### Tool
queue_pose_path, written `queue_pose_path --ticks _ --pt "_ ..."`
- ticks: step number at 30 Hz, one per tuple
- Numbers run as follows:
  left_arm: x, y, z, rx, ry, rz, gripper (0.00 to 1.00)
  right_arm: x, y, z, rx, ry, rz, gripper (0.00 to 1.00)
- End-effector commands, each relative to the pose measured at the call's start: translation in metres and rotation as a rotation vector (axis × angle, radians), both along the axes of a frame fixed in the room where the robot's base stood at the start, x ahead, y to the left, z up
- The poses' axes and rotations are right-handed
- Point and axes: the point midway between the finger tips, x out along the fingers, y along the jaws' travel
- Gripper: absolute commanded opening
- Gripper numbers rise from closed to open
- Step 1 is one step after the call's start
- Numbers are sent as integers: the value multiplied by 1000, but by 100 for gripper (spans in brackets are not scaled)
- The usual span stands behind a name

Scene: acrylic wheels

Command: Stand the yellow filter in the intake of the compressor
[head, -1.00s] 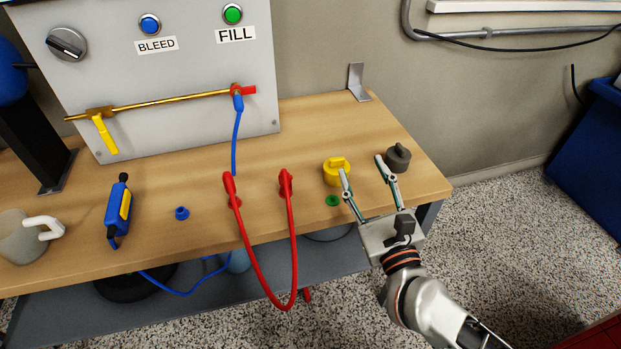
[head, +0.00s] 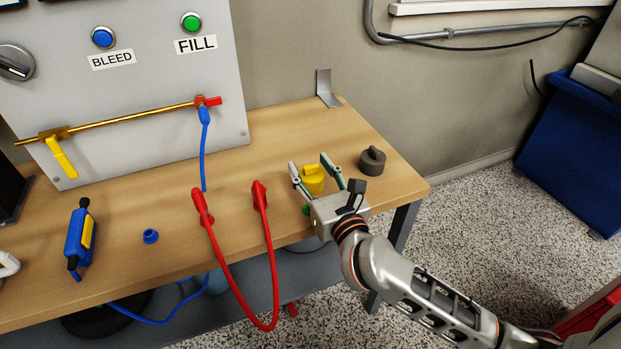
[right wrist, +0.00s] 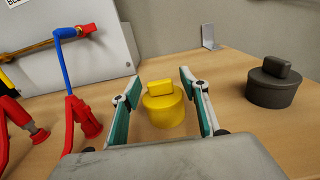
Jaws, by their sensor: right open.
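The yellow filter (head: 313,180) is a round yellow piece with a raised grip on top. It stands upright on the wooden workbench, near the right end. My right gripper (head: 311,165) is open, with one finger on each side of the filter. In the right wrist view the filter (right wrist: 164,104) sits between the spread fingers (right wrist: 161,90), with visible gaps on both sides. My left gripper is not in view. I cannot pick out the compressor's intake.
A dark grey cap of similar shape (head: 372,161) stands right of the filter. Red clamp cables (head: 233,273) lie to the left. A grey panel (head: 120,90) with BLEED and FILL buttons stands behind. A metal bracket (head: 324,88) sits at the back edge.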

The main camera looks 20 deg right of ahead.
Motion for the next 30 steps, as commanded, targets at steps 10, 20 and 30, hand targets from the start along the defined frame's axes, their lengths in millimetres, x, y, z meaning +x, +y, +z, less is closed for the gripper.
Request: queue_pose_path --ticks 10,20,30 --pt "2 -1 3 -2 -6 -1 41 1 0 0 0 0 0 18" --pt "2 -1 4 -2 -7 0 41 1 0 1 -1 -1 0 2" --pt "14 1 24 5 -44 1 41 2 0 51 0 -18 0 2"
